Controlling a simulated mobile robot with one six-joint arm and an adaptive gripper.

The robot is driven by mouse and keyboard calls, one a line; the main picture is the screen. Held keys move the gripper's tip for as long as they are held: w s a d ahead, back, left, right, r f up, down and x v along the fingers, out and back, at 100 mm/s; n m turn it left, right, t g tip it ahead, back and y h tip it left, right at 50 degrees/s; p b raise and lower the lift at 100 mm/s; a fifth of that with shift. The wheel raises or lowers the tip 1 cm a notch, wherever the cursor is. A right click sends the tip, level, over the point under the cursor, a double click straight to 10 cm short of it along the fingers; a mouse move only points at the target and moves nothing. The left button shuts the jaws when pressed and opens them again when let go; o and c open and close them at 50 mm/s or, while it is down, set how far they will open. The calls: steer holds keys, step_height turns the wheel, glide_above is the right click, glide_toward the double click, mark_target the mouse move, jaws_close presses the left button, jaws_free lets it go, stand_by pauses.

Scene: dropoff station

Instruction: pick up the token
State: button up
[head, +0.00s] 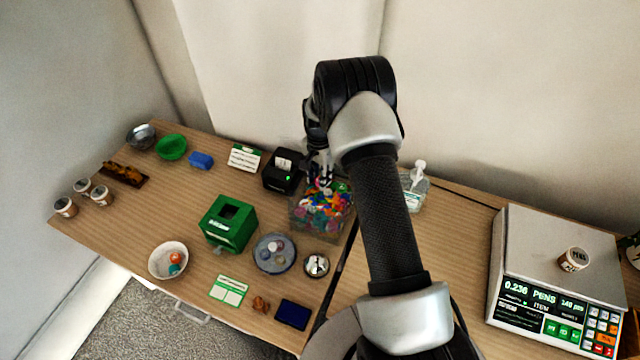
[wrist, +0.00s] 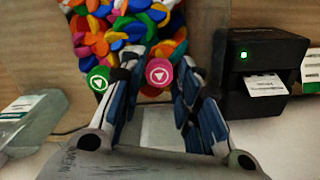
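A clear bin (head: 300,222) on the table is full of many-coloured tokens (head: 325,208), which also fill the top of the wrist view (wrist: 125,25). My gripper (head: 320,172) is over the bin, pointing down. In the wrist view its fingers (wrist: 155,80) are spread apart. A round pink token (wrist: 159,72) with a white triangle shows between the fingertips, nearer the right one. A green token (wrist: 98,78) with a similar mark is just outside the left finger. I cannot tell whether a finger touches either token, or which token is meant.
A black label printer (head: 283,171) with a green light stands close to the bin, left in the head view. A green box (head: 228,223) and a round tray (head: 274,254) are in front. A pump bottle (head: 414,187) and a scale (head: 555,275) are to the right.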

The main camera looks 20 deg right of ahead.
steer(key=shift+f, duration=0.5)
steer(key=shift+c, duration=0.2)
steer(key=c, duration=0.3)
steer(key=shift+r, duration=0.15)
step_height(320, 180, up, 20)
steer(key=p, duration=0.4)
